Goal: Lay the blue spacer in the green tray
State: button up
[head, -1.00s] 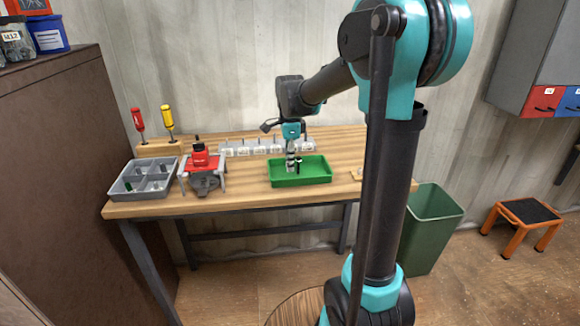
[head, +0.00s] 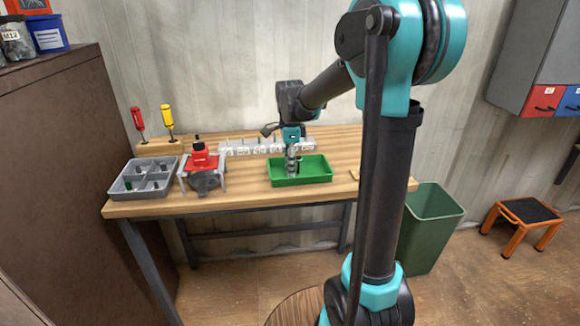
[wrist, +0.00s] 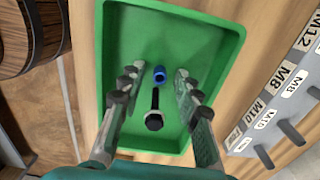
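The green tray (head: 318,179) stands on the workbench, and its floor and walls fill the middle of the wrist view (wrist: 120,20). The blue spacer (wrist: 159,74) is a small blue ring-like piece on the tray floor. My gripper (wrist: 160,70) points down into the tray with its two fingers apart. The spacer shows between the fingertips, with a gap on either side. In the head view my gripper (head: 292,172) is over the left part of the tray, and the spacer cannot be made out there.
A black bolt (wrist: 154,112) is in the tray beside the spacer. To the left are a red-topped vise (head: 202,162), a grey divided tray (head: 131,189) and screwdrivers in a wooden block (head: 158,148). Bench right of the tray is mostly clear.

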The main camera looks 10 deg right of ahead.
notch_tip(320, 180, up, 12)
dwell(0.5)
jog(key=shift+r, duration=0.1)
